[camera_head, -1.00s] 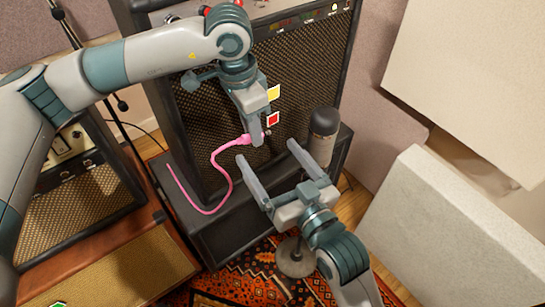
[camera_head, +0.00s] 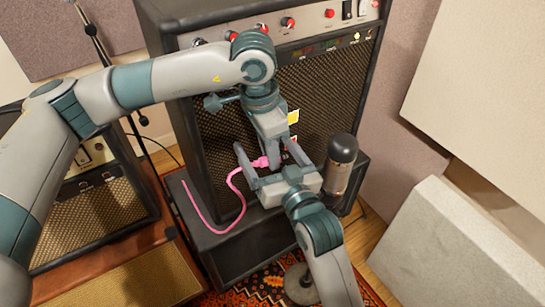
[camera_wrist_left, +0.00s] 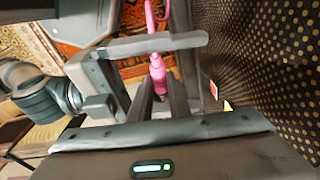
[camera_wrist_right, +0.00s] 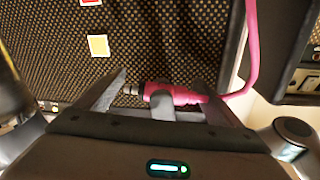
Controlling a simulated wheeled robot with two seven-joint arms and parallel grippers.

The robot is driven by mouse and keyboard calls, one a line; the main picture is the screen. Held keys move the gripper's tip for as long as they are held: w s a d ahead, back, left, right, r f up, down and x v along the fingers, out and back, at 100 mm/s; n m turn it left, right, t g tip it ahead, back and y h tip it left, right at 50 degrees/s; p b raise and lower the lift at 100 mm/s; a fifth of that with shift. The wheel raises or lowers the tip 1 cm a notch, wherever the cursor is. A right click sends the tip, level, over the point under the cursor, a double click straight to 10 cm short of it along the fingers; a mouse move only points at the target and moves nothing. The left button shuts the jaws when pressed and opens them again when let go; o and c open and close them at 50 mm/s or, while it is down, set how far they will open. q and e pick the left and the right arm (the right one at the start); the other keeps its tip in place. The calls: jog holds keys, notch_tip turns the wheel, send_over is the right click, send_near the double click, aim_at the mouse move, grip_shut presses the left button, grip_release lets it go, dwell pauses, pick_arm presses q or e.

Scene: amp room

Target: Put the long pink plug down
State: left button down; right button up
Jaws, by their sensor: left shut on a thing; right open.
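The long pink plug (camera_head: 262,162) with its pink cable (camera_head: 232,190) is held in my left gripper (camera_head: 275,163), just in front of the large amp's grille. In the left wrist view the plug (camera_wrist_left: 158,72) sits between the left fingers. My right gripper (camera_head: 267,152) is open with its fingers on either side of the plug and the left fingertips. In the right wrist view the plug (camera_wrist_right: 190,96) lies crosswise between the spread right fingers, its metal tip toward the left finger. I cannot tell whether the right fingers touch it.
The large amp (camera_head: 320,90) stands on a black box (camera_head: 235,265). A dark-topped cylindrical microphone (camera_head: 341,165) stands close to the right of my right gripper. A yellow sticker (camera_wrist_right: 98,45) is on the grille. A smaller amp (camera_head: 90,210) is at the left.

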aim_at(264, 158)
jog(key=shift+w+a, duration=0.15)
jog(key=shift+w, duration=0.15)
jog(key=c, duration=1.2)
pick_arm(q)
jog(key=c, duration=1.6)
grip_release()
pick_arm(e)
jog(key=shift+o, duration=0.2)
pick_arm(q)
jog(key=shift+r, duration=0.15)
jog(key=r, duration=0.4)
jog(key=a+r, duration=0.1)
jog(key=r, duration=0.6)
jog(key=shift+s+a+r, duration=0.15)
jog(key=shift+s+r, duration=0.15)
jog(key=shift+r, duration=0.05)
